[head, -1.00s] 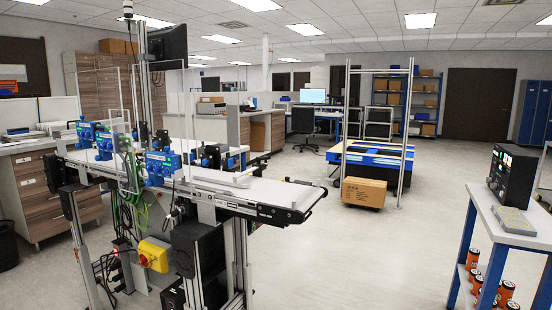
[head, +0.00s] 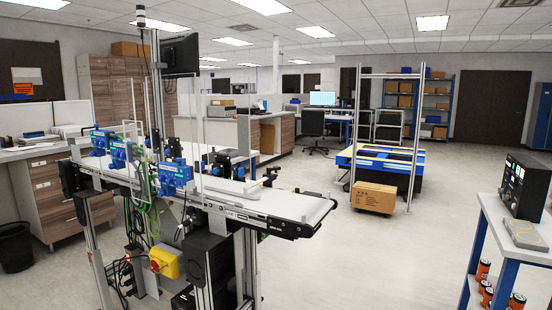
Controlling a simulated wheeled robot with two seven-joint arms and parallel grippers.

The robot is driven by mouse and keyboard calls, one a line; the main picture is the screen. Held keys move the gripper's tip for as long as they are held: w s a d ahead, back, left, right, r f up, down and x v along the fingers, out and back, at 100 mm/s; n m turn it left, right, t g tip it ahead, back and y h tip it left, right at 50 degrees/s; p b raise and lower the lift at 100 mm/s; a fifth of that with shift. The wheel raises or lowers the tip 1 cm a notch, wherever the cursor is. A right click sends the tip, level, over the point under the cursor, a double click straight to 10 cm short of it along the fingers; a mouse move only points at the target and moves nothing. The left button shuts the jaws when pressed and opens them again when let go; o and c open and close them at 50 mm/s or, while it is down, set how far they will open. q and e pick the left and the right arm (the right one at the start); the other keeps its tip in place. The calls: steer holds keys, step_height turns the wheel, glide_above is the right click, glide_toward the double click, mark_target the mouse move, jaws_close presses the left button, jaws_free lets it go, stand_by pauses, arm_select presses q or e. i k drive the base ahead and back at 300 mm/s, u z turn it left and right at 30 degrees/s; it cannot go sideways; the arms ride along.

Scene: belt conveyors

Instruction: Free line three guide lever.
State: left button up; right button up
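A belt conveyor (head: 296,205) stands left of centre, with blue devices (head: 174,178) along its near side and clear upright panels above it. A small dark lever-like part (head: 268,177) stands out at the belt's far side; I cannot tell whether it is the line three guide lever. No line number is readable. Neither of my grippers is in view.
A yellow box with a red knob (head: 164,262) hangs under the conveyor among cables. A cardboard box (head: 373,197) sits before a blue-topped cart (head: 378,155). A white table (head: 520,238) with a black unit (head: 524,186) stands right. Floor between is clear.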

mark_target(268, 170)
steer(key=u, duration=0.1)
steer(key=k, duration=1.5)
steer(key=z, duration=0.75)
steer(key=i, duration=5.1)
steer(key=u, duration=1.6)
steer(key=i, duration=0.55)
steer(key=u, duration=2.75)
